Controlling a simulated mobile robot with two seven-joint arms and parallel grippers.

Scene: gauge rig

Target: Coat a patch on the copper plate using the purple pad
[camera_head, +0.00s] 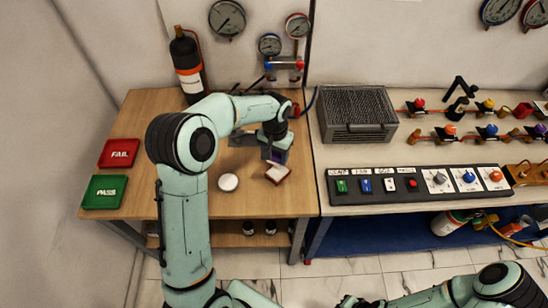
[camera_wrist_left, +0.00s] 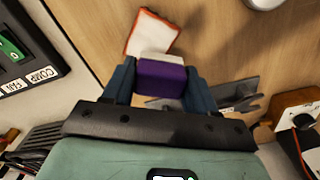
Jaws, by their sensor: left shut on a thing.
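My left gripper (camera_head: 276,153) is shut on the purple pad (camera_wrist_left: 162,79), which sits between its two blue fingers in the left wrist view. A pale strip shows along the pad's far side. The copper plate (camera_wrist_left: 150,33) has an orange rim and a pale top face; it lies on the wooden table just beyond the pad. In the head view the plate (camera_head: 278,173) is right below the gripper. Whether pad and plate touch, I cannot tell. My right arm shows at the bottom right of the head view, but its gripper is not visible.
A round white dish (camera_head: 228,182) stands left of the plate. Red FAIL (camera_head: 120,153) and green PASS (camera_head: 104,192) trays lie at the table's left. A dark bottle (camera_head: 188,66) stands at the back. A button panel (camera_head: 418,182) and a grey vented box (camera_head: 357,113) are on the right bench.

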